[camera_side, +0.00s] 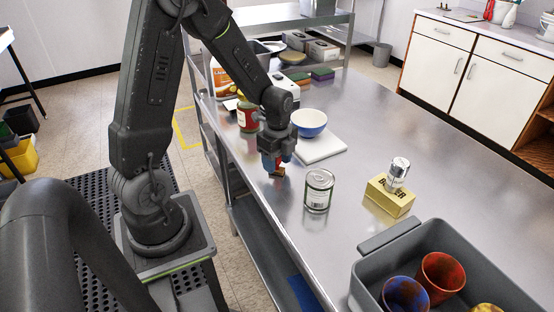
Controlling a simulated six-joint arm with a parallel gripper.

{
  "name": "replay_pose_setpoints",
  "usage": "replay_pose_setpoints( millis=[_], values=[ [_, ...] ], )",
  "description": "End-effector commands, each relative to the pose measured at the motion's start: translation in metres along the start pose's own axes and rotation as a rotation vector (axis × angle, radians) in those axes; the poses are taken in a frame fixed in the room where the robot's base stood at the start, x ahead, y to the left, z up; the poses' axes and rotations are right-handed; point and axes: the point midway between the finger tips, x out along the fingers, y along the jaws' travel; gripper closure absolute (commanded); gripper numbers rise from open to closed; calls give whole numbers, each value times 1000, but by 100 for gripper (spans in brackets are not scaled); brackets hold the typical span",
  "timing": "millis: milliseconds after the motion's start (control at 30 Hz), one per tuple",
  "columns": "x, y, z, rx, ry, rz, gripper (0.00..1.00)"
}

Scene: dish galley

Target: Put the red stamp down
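My gripper (277,166) points down just above the near-left edge of the steel table (365,120). A small red and dark piece, which looks like the red stamp (280,171), shows between and below its blue-tipped fingers. The gripper appears shut on it. The fingers hide most of the stamp. Its underside is very close to the table top, and I cannot tell whether it touches.
A blue bowl (309,123) and white board (322,148) lie behind. A yellow box (389,197) bears a small can (397,174). A grey bin (455,240) holds cups. A red can (247,116) stands behind left.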

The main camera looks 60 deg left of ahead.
Motion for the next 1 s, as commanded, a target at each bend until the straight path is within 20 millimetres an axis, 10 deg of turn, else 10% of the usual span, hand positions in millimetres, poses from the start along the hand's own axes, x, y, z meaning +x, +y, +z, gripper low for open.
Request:
replay_pose_setpoints(
  millis=[333, 1000],
  values=[
    [-13, -1, 0, 0, -1, -5, 49],
    [-122, 0, -1, -4, 0, -5, 49]
  ],
)
